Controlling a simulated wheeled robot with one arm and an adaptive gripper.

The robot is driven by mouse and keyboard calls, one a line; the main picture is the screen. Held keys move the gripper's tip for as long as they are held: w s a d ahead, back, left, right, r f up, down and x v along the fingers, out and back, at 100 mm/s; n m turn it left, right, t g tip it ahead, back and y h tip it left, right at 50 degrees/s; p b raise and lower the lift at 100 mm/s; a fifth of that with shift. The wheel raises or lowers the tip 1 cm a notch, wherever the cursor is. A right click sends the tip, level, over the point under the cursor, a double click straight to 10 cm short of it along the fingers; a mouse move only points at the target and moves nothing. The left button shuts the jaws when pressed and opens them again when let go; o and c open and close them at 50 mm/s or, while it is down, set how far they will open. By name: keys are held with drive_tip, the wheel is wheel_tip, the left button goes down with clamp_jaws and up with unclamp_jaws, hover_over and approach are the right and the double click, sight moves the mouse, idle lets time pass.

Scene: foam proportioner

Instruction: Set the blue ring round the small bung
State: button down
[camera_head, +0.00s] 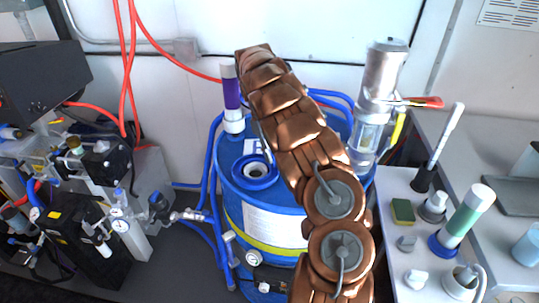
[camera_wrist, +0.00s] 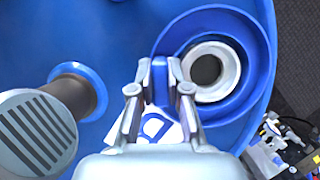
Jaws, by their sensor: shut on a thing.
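In the wrist view my gripper (camera_wrist: 160,92) is shut on a narrow upright blue piece, which looks like part of the blue ring (camera_wrist: 245,110). The ring lies around the round pale bung (camera_wrist: 232,72) on the blue drum top, with the bung's dark opening showing inside it. I cannot tell whether the ring is fully down. In the head view the ring (camera_head: 236,181) and the bung (camera_head: 256,169) show left of my copper arm. My gripper is hidden there behind the arm.
A metallic cylinder with a slotted top (camera_wrist: 35,125) stands left of my gripper. In the head view a purple and white tube (camera_head: 231,95) stands on the drum (camera_head: 232,200). A silver pump (camera_head: 383,75) rises right of my arm. A bench (camera_head: 395,190) with small fittings is at right.

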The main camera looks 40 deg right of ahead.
drive_tip(key=shift+f, duration=0.5)
drive_tip(key=c, duration=1.4)
unclamp_jaws()
drive_tip(key=shift+w+r, duration=0.1)
drive_tip(key=shift+r, duration=0.3)
drive_tip(key=shift+v, duration=0.85)
drive_tip(key=shift+p+v, duration=0.55)
drive_tip(key=shift+v, duration=1.05)
drive_tip(key=p+v, duration=0.3)
drive_tip(key=v, duration=0.2)
drive_tip(key=shift+w+r, duration=0.1)
